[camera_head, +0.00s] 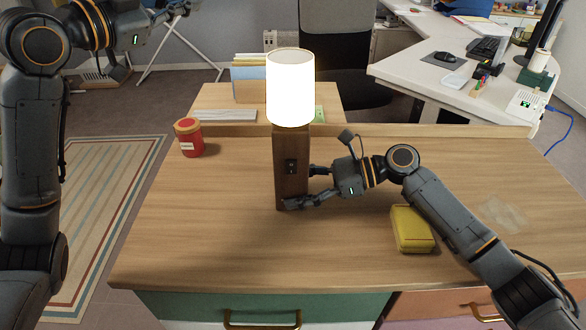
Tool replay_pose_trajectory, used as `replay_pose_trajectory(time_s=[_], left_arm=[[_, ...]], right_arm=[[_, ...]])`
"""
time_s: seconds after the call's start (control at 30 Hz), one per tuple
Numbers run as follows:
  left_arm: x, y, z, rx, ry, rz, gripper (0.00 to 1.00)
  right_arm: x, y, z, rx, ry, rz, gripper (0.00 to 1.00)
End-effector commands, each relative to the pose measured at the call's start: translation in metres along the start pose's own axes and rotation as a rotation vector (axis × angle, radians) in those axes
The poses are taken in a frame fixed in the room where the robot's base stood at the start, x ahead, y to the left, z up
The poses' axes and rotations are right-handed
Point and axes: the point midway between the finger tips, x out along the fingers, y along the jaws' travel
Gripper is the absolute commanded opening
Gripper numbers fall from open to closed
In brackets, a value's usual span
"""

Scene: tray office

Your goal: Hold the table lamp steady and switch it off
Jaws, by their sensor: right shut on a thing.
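The table lamp (292,140) stands upright on the wooden desk, with a glowing white cylindrical shade above a square brown wooden column. A dark switch (290,167) sits on the column's front face, uncovered. My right gripper (304,188) comes from the right and is shut on the lower column, one finger across its front near the bottom and the other at its right side, partly hidden. My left gripper (178,9) is raised at the top left, far from the lamp. It is small and cut by the frame edge, so its opening cannot be made out.
A red jar (189,138) stands on the desk left of the lamp. A yellow box (411,229) lies beneath my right forearm. The desk (210,235) is clear in front and to the left of the lamp. File folders (249,82) stand behind it.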

Motion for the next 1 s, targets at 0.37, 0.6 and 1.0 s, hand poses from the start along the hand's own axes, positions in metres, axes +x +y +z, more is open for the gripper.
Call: replay_pose_trajectory(time_s=[0.37,0.6,1.0], left_arm=[[-0.026,0.169,-0.174,0.708,0.178,0.479,0.00],[-0.044,0.295,-0.150,1.189,0.007,0.752,0.00],[-0.093,0.345,-0.065,1.914,-0.390,0.953,0.00]], right_arm=[[0.000,-0.001,-0.002,0.002,0.002,-0.002,0.45],[-0.001,-0.001,-0.001,0.002,0.002,-0.002,0.45],[-0.001,-0.001,-0.001,0.002,0.002,-0.002,0.45]])
